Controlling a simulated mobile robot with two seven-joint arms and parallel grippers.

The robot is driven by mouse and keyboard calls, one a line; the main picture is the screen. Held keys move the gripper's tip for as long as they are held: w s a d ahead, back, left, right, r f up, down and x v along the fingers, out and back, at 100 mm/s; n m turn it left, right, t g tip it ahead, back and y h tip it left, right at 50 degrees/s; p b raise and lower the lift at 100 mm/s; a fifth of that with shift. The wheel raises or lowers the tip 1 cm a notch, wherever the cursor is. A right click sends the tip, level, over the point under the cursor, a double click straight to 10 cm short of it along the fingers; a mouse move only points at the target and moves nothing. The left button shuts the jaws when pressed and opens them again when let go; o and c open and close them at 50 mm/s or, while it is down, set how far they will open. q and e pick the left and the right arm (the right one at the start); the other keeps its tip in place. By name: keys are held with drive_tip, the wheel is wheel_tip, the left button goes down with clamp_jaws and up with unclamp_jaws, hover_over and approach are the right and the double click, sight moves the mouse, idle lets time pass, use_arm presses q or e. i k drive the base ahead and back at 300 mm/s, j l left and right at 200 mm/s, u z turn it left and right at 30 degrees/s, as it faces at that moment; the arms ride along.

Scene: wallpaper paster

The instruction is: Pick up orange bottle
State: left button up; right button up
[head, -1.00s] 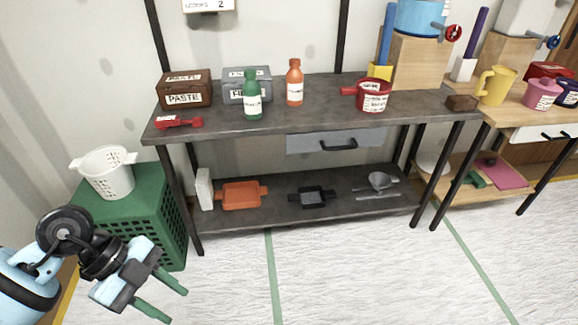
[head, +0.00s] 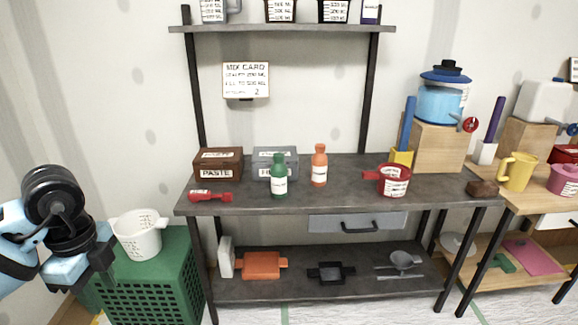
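The orange bottle (head: 319,166) stands upright on the dark grey workbench top (head: 345,196), with a white label on its front. A green bottle (head: 279,177) stands to its left, a little nearer the front edge. My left gripper (head: 112,274) is at the far left, well away from the orange bottle, in front of the green crate. Its fingers are small and dark against the crate, so their opening is hard to judge. My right gripper does not show.
A brown PASTE box (head: 218,164) and a grey box (head: 266,163) stand behind the green bottle. A red measuring pot (head: 392,182) is right of the orange bottle. A red scoop (head: 210,197) lies at the front left. A card (head: 246,80) and upper shelf (head: 290,28) are above.

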sight(319, 160)
drive_tip(key=i+l, duration=1.1)
drive_tip(key=l, duration=0.2)
drive_tip(key=i+l+u, duration=0.1)
drive_tip(key=i+l, duration=1)
drive_tip(key=l, duration=0.2)
